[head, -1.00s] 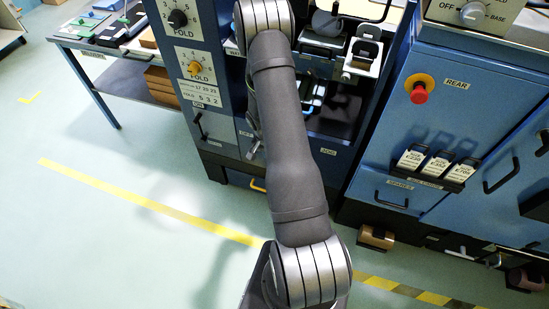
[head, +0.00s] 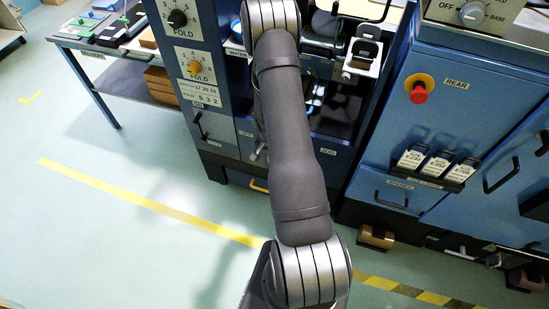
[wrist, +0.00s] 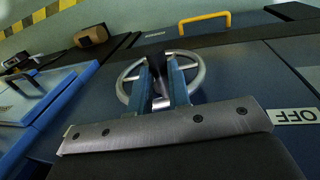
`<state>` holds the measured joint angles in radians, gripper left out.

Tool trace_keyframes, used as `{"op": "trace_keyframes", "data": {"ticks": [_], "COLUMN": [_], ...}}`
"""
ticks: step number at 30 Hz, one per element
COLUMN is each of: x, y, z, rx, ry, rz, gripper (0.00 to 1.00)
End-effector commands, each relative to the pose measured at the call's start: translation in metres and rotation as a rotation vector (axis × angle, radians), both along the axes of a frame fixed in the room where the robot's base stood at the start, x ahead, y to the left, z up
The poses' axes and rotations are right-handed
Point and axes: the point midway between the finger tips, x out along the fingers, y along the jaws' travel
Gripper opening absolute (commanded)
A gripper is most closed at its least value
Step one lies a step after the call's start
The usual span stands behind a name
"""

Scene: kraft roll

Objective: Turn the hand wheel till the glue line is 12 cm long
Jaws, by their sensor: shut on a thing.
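The hand wheel (wrist: 121,84) is a pale metal ring with spokes, on the blue machine front in the wrist view. My gripper (wrist: 159,62) reaches over its middle, with two blue fingers closed on a dark handle (wrist: 157,68) of the wheel. The fingers hide part of the rim and hub. In the head view my arm covers the wheel and the gripper. I cannot make out a glue line or its length in either view.
A yellow pull handle (wrist: 205,22) lies beyond the wheel, and an OFF label (wrist: 292,116) is at right. The head view shows a red stop button (head: 419,93), fold dials (head: 194,67) and a side table (head: 100,50). The floor at left is clear.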

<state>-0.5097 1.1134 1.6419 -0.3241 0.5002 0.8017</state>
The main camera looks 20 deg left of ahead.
Motion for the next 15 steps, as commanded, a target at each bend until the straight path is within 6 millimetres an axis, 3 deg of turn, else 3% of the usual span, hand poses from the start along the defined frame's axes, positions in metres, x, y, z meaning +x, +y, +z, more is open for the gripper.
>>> {"op": "trace_keyframes", "data": {"ticks": [15], "x": [-0.003], "y": [-0.020], "z": [0.004], "rx": [0.198], "ry": [0.004], "rz": [-0.004], "gripper": [0.00]}}
